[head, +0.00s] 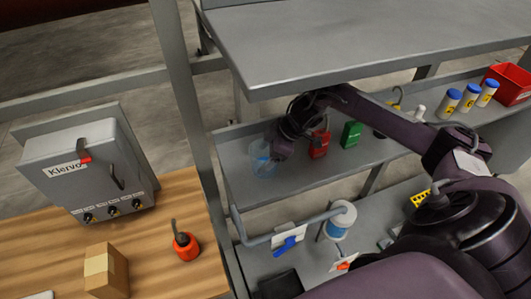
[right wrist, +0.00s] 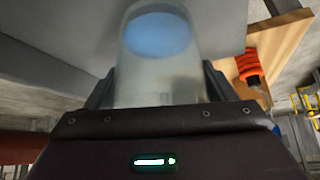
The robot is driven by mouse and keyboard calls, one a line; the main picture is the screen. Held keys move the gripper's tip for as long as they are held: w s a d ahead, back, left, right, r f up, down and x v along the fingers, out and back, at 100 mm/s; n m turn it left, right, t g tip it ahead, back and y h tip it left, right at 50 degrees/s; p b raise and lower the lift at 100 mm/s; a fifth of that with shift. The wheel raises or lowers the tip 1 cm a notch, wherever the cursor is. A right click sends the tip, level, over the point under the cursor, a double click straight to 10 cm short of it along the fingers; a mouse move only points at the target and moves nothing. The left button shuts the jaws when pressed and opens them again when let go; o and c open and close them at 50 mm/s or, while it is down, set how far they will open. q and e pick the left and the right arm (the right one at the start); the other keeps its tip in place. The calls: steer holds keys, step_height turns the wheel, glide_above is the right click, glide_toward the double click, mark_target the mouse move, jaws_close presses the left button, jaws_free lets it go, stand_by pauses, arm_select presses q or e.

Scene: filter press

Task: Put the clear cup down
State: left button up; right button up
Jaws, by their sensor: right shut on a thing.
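The clear cup (head: 264,158) is see-through with a bluish tint and is at the left part of the grey middle shelf (head: 237,187). My right gripper (head: 277,148) is shut on it, reaching in under the upper shelf. In the right wrist view the clear cup (right wrist: 160,60) stands between the two fingers of my right gripper (right wrist: 158,92), with a blue round area showing in it. I cannot tell whether the cup's base touches the shelf. My left gripper is not in view.
A red container (head: 319,144) and a green one (head: 351,134) stand right of the gripper. The grey upper shelf (head: 350,40) hangs over the arm. White jars with blue lids (head: 449,103) and a red bin (head: 510,84) are farther right. A wooden bench (head: 185,205) is at left.

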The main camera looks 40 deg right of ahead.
steer(key=o, duration=1)
steer(key=b+v, duration=0.3)
steer(key=v, duration=0.9)
